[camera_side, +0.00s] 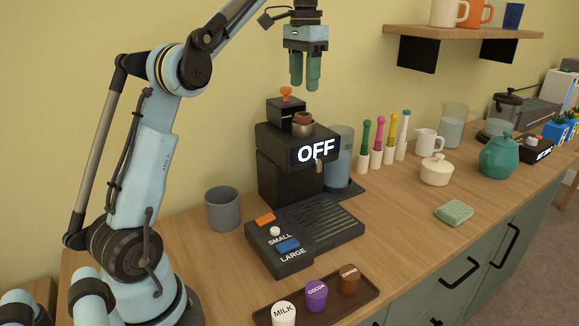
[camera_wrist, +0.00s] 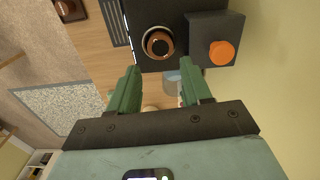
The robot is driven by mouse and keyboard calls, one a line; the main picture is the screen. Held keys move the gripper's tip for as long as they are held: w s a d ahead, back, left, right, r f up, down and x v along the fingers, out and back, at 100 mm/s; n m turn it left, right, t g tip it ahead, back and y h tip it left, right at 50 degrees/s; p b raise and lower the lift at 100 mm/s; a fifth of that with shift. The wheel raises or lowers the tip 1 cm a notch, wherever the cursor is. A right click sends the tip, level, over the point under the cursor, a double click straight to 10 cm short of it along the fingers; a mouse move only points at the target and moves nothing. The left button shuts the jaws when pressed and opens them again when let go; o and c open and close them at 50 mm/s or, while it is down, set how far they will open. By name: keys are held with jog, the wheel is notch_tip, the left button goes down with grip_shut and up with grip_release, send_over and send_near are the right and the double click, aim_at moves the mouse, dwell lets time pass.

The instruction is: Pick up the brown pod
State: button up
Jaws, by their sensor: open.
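A brown pod (camera_side: 349,279) stands upright on a dark tray (camera_side: 322,306) at the counter's front edge, right of the purple cocoa pod (camera_side: 316,295) and white milk pod (camera_side: 284,314). A second brown, cup-shaped piece (camera_side: 303,118) sits in the round holder on top of the black coffee machine (camera_side: 290,180); it also shows in the wrist view (camera_wrist: 158,43). My gripper (camera_side: 306,85) is open and empty, pointing down above the machine's top. In the wrist view its green fingers (camera_wrist: 159,72) are apart, just below the round holder in the picture.
An orange knob (camera_side: 286,93) rises behind the holder, close to my fingers. A water tank (camera_side: 340,160) and several coloured-handled tools (camera_side: 381,140) stand right of the machine. A grey cup (camera_side: 223,208) is left. A shelf (camera_side: 450,33) hangs upper right.

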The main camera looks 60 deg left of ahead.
aim_at(303, 114)
jog(key=shift+f, duration=3.8)
jog(key=shift+c, duration=0.3)
jog(key=c, duration=0.6)
jog(key=shift+r, duration=0.2)
